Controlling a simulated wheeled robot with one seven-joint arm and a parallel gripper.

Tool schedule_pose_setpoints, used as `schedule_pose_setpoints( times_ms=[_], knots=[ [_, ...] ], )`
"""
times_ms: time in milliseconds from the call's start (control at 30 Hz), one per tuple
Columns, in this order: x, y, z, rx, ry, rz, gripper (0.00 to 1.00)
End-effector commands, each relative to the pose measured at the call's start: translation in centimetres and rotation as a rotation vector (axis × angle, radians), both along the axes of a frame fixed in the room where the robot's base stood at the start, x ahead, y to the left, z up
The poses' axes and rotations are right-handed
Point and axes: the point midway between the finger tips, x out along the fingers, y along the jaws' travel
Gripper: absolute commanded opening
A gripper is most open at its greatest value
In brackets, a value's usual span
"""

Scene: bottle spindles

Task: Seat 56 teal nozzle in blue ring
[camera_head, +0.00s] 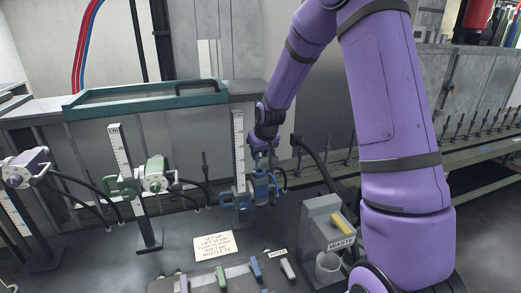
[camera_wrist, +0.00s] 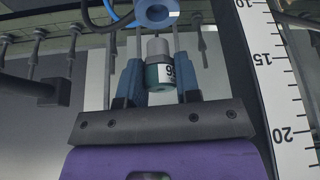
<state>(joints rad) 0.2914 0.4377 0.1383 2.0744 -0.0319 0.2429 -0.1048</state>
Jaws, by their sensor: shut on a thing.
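In the wrist view, my gripper (camera_wrist: 158,72) is shut on a small teal nozzle (camera_wrist: 160,84) with a grey end and a dark number label, only partly readable. The nozzle sits between the two blue fingers. The blue ring (camera_wrist: 155,12), with a round hole, lies just beyond the nozzle's grey end; a gap shows between them. In the head view, my gripper (camera_head: 263,153) points down above the blue holder (camera_head: 262,187) beside the ruler stand, and the nozzle is too small to make out there.
A ruler (camera_wrist: 285,80) stands close on the right in the wrist view. In the head view, a green station (camera_head: 155,175) and a purple one (camera_head: 30,168) stand left. A waste bin (camera_head: 328,266) and a rack of loose nozzles (camera_head: 222,279) are in front.

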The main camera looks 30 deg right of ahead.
Motion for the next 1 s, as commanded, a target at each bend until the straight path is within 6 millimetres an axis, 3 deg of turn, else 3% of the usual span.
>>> schedule_pose_setpoints(
  times_ms=[767, 867, 1000],
  knots=[
    [-0.1, 0.1, -4.3, 0.001, 0.002, 0.001, 0.08],
    [-0.1, 0.1, -4.5, 0.001, 0.003, 0.001, 0.0],
    [-0.2, 0.1, -4.7, 0.001, 0.006, 0.0, 0.0]
  ],
)
